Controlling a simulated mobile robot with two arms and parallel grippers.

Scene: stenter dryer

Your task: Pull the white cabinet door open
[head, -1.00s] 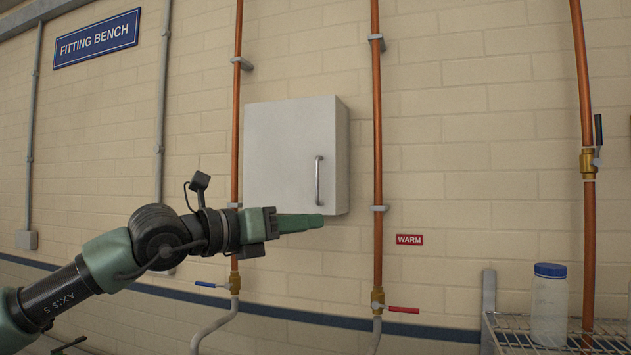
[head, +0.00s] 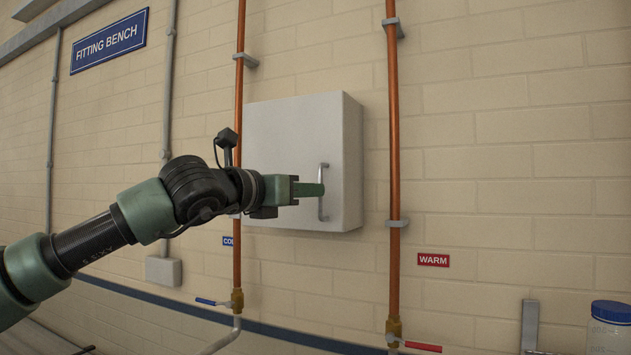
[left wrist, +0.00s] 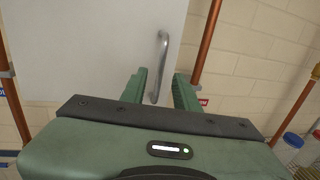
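The white cabinet (head: 290,140) hangs on the brick wall between two copper pipes, its door shut. A vertical metal bar handle (head: 322,208) is near the door's right edge. My left gripper (head: 318,189) is at the handle's height in the head view, its fingers overlapping the handle. In the left wrist view the two green fingers (left wrist: 158,90) are apart, and the handle (left wrist: 161,65) runs upright between and beyond them. Contact with the handle cannot be seen. My right gripper is in neither view.
A copper pipe (head: 394,150) runs right of the cabinet and another (head: 239,90) runs along its left edge. Below are a red valve lever (head: 422,347) and a blue one (head: 206,301). A blue-lidded container (head: 609,325) is at lower right.

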